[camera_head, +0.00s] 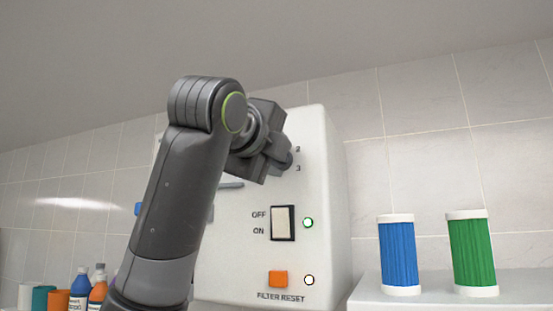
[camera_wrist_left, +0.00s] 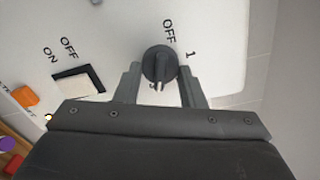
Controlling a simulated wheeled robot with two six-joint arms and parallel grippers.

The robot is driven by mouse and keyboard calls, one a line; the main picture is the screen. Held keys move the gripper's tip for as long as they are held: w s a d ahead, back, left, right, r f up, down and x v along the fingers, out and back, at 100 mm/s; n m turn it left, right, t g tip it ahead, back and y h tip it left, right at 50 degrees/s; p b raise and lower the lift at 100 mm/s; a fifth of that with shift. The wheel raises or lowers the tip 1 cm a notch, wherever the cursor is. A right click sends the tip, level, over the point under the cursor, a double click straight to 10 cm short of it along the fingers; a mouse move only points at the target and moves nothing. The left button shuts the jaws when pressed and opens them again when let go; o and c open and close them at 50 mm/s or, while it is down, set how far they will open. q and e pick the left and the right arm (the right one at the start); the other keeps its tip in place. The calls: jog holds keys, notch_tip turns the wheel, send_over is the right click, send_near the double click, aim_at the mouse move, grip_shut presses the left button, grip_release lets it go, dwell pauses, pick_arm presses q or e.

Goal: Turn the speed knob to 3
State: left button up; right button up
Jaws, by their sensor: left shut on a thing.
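The dark round speed knob (camera_wrist_left: 159,62) is on the white panel (camera_head: 240,255). In the left wrist view it sits between the two fingers of my left gripper (camera_wrist_left: 160,72), which are shut on its sides. The labels OFF and 1 show beside it there. In the head view my left gripper (camera_head: 282,160) is at the upper part of the panel and hides most or all of the knob. The labels 2 and 3 show just right of it. I cannot tell which number the knob points to. My right gripper is not in view.
Below the knob are a white OFF/ON rocker switch (camera_head: 283,223) and an orange filter reset button (camera_head: 278,279), each with a small round light beside it. A blue filter (camera_head: 398,255) and a green filter (camera_head: 472,252) stand on a ledge at right. Bottles (camera_head: 80,285) stand at lower left.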

pick_arm(q)
jog(key=shift+f+m, duration=0.1)
jog(key=shift+m, duration=0.8)
jog(key=o, duration=1)
jog(key=b+v, duration=0.7)
jog(key=v, duration=1)
jog(key=shift+s, duration=0.2)
